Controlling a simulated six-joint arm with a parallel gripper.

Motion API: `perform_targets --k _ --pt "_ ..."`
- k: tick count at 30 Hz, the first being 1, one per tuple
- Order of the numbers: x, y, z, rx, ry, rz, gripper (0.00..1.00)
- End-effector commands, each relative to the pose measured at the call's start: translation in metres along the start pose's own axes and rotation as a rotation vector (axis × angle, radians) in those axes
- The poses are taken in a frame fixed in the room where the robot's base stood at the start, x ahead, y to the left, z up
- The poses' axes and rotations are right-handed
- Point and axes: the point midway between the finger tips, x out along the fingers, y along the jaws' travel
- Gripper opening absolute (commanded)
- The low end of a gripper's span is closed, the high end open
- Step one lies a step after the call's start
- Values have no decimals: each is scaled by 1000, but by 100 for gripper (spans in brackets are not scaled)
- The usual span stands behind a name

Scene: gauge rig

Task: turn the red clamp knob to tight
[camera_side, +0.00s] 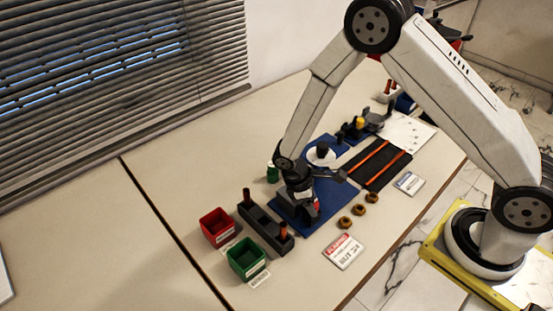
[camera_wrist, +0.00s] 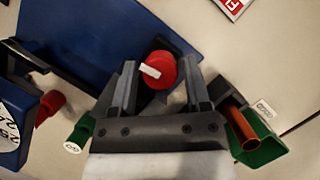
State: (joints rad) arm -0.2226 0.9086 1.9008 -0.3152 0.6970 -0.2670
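The red clamp knob (camera_wrist: 166,76) is a round red cap with a short white bar on top, lying slightly aslant in the wrist view. It stands beside the edge of a blue block or plate. My gripper (camera_wrist: 160,82) has its two grey fingers apart, one on each side of the knob. A gap shows at the right finger; contact at the left finger cannot be told. In the side view my gripper (camera_side: 303,200) points down over the near end of the blue plate (camera_side: 335,193), with a bit of red (camera_side: 316,206) beside it; the knob is mostly hidden there.
A dark rack with orange-handled tools (camera_side: 262,226), a red bin (camera_side: 216,226) and a green bin (camera_side: 246,258) stand close left of my gripper. Brown rings (camera_side: 358,209) and a red-and-white card (camera_side: 343,250) lie in front. The left table is clear.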

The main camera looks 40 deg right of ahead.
Motion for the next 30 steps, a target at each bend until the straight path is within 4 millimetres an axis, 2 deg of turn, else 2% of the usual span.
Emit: perform_targets --k 8,22,30 --pt "-13 0 -1 0 3 2 61" --pt "-68 0 0 0 2 2 61" --pt "-78 0 0 0 0 0 61"
